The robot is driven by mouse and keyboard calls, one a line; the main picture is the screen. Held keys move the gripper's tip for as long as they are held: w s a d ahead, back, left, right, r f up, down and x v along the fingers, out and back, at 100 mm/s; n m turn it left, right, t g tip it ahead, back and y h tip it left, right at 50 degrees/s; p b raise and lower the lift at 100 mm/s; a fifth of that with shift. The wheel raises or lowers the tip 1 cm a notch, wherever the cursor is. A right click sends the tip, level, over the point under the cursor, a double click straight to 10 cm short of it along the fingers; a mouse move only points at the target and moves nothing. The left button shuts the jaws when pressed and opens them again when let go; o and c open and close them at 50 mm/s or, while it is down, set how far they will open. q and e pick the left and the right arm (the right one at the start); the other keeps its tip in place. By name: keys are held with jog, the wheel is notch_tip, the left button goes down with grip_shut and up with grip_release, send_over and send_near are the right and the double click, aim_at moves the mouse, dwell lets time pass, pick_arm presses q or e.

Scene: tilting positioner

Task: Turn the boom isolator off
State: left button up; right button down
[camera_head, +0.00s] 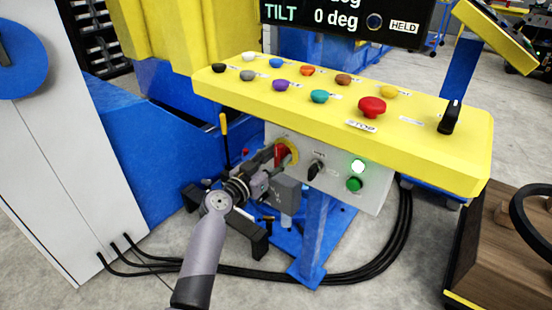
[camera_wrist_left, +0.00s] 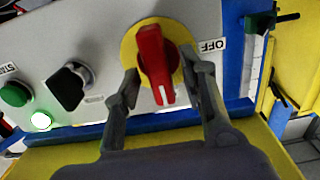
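The boom isolator is a red rotary handle (camera_wrist_left: 153,62) on a round yellow plate (camera_wrist_left: 176,32), on the grey panel's face. In the left wrist view its white-marked end points down the picture, and the OFF label (camera_wrist_left: 212,45) is to the right of the plate. The red handle (camera_head: 281,154) is partly hidden by my gripper in the head view. My left gripper (camera_wrist_left: 160,72) is open, one finger on each side of the handle, with gaps visible; contact cannot be told. It also shows in the head view (camera_head: 266,165). My right gripper is not in view.
A black selector switch (camera_head: 316,169), a lit green lamp (camera_head: 358,166) and a green button (camera_head: 354,184) share the panel. The yellow console (camera_head: 440,160) with several coloured buttons overhangs it. A blue post (camera_head: 316,235) stands below, with black cables (camera_head: 370,260) on the floor.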

pick_arm(q)
grip_shut()
dwell(0.6)
